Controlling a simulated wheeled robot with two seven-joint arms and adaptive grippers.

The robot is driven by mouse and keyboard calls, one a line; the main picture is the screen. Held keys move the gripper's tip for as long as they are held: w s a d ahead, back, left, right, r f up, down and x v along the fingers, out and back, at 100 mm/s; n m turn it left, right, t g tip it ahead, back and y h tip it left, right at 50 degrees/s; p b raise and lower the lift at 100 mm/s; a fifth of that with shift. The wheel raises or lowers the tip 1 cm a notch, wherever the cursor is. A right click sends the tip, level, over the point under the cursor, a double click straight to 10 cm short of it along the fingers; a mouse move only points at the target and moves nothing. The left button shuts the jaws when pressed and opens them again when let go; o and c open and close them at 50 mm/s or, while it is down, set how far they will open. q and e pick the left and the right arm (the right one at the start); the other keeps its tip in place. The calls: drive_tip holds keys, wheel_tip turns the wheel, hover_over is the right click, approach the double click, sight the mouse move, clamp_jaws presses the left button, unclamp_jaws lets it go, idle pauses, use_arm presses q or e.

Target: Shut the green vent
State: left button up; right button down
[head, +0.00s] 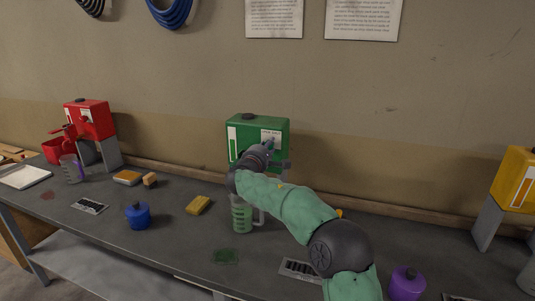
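The green drum (243,127) stands against the back wall, with a black cap (248,116) on top and a white label on its front. I cannot tell which small part is its vent, or whether it is open or shut. My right gripper (271,144), on the green and black arm from the lower right, is at the drum's front by the label. Its fingers are too small and hidden to read, and it covers part of the front. A clear jug with green liquid (241,214) stands below the drum. My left gripper is not in view.
A red drum (92,118) stands at the left and a yellow drum (517,182) at the right.

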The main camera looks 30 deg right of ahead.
drive_tip(key=shift+w+a+f+m, duration=0.1)
drive_tip(key=shift+a+f+m, duration=0.05)
drive_tip(key=shift+f+m, duration=0.3)
drive_tip(key=c, duration=0.9)
unclamp_jaws()
drive_tip(key=shift+r, duration=0.2)
drive_tip(key=shift+r, duration=0.1)
drive_tip(key=v, duration=1.2)
